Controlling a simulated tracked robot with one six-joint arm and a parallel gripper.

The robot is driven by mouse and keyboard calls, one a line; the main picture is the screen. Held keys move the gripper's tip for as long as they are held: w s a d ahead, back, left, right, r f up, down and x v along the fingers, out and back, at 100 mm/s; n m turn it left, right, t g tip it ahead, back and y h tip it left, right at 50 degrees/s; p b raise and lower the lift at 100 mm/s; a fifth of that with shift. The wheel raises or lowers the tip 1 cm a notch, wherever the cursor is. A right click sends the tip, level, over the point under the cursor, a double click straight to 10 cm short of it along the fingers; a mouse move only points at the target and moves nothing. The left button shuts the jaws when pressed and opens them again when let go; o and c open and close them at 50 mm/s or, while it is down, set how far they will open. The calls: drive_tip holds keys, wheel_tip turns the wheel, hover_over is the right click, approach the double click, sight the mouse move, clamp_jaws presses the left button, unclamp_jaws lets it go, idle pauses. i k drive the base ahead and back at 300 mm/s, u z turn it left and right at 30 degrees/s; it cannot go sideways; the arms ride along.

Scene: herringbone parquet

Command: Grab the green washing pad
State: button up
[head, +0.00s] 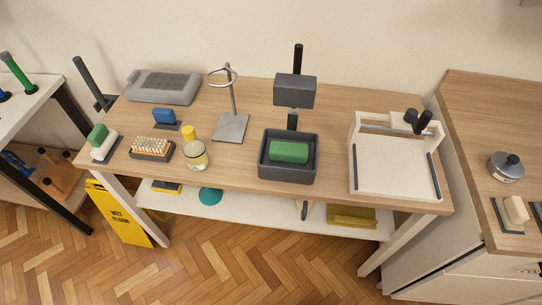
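A green rectangular pad (289,152) lies flat inside a dark grey basin (262,165) on the wooden table, right of the middle. Another green block (98,134) sits tilted on a white and dark holder at the table's left end. I cannot tell from looks alone which of the two is the washing pad. The pad in the basin is seen from above and its top is uncovered. My gripper is not in view, and nothing is seen touching either green block.
A dark grey block on a post (295,91) rises behind the basin. A white tray (396,176) stands right of it; a ring stand (231,126), jar (196,157) and brush (152,148) stand left. A yellow floor sign (122,213) leans below. Parquet in front is clear.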

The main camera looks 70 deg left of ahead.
sight(280, 151)
drive_tip(key=u, duration=0.05)
drive_tip(key=k, duration=1.85)
drive_tip(key=u, duration=2.1)
drive_tip(key=i, duration=0.8)
drive_tip(key=z, duration=0.05)
